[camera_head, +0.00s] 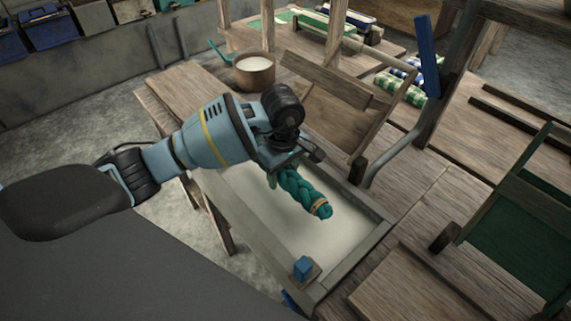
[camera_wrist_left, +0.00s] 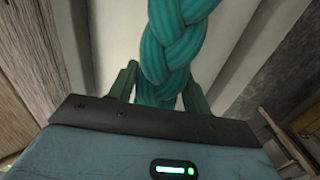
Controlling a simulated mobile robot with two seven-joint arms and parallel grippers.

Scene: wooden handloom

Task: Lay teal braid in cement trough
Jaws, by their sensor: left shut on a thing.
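The teal braid (camera_head: 301,190) is a thick plaited length with a tan band near its visible end. My left gripper (camera_head: 285,168) is shut on it over the cement trough (camera_head: 365,242), a shallow pale-floored box with grey rims. In the left wrist view, the braid (camera_wrist_left: 172,50) runs up between the two green fingers of my left gripper (camera_wrist_left: 163,85), with the pale trough floor (camera_wrist_left: 115,30) behind it. I cannot tell whether the braid touches the floor. My gripper hides its other end. My right gripper is not in view.
A blue block (camera_head: 302,267) sits at the trough's near edge. A round wooden tub (camera_head: 254,72) with white contents stands behind on a bench. A wooden frame (camera_head: 325,95) leans beyond the trough. A green panel (camera_head: 520,225) stands at right. Blue bins (camera_head: 48,30) line the back left.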

